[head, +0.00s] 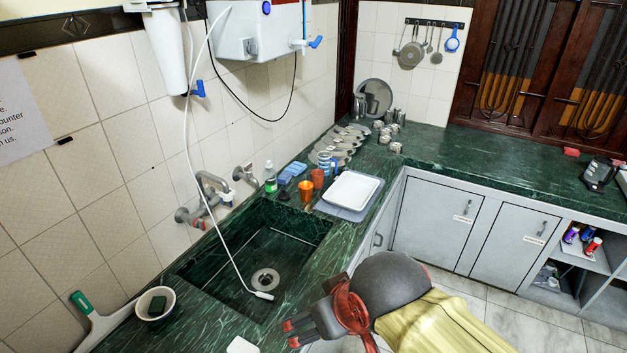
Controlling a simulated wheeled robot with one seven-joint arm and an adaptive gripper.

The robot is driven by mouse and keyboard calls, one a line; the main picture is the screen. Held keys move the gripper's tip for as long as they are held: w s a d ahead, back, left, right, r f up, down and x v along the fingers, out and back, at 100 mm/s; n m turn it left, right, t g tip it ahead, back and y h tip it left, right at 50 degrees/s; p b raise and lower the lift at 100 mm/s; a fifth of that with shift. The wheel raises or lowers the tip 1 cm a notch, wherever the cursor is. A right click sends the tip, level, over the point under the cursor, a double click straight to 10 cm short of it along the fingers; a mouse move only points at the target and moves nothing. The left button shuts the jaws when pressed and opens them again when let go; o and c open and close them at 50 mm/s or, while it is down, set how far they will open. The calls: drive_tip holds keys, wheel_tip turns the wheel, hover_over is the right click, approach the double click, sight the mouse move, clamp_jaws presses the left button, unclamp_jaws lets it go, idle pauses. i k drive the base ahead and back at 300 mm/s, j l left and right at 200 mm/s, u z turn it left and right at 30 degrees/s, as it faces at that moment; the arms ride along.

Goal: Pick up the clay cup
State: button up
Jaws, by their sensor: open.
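Two reddish cups stand on the green counter (440,155) just beyond the sink. A matte brown-red cup (318,177), which looks like the clay cup, stands upright beside the white tray. A shinier orange cup (306,194) stands in front of it, nearer the sink edge. My gripper (290,334) is at the bottom centre, over the front edge of the counter. It points left with its red-tipped fingers open and nothing visible between them. It is well apart from both cups, which lie farther back.
The sink (258,262) lies between my gripper and the cups, with a white hose (215,180) hanging into it. A white tray (350,190) is right of the cups. A soap bottle (270,177) and blue sponges (291,172) are left. Steel plates (343,143) stand behind.

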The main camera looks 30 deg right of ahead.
sight(317, 175)
drive_tip(key=i+l, duration=0.2)
drive_tip(key=l, duration=0.2)
drive_tip(key=i+l, duration=0.2)
drive_tip(key=l, duration=0.2)
drive_tip(key=i+l, duration=0.2)
drive_tip(key=l, duration=0.2)
drive_tip(key=i+l, duration=0.2)
drive_tip(key=l, duration=0.2)
drive_tip(key=i+l, duration=0.2)
drive_tip(key=l, duration=0.2)
drive_tip(key=i+l, duration=0.2)
drive_tip(key=l, duration=0.2)
drive_tip(key=i+l, duration=0.15)
drive_tip(key=l, duration=0.2)
drive_tip(key=i+l, duration=0.2)
drive_tip(key=l, duration=0.2)
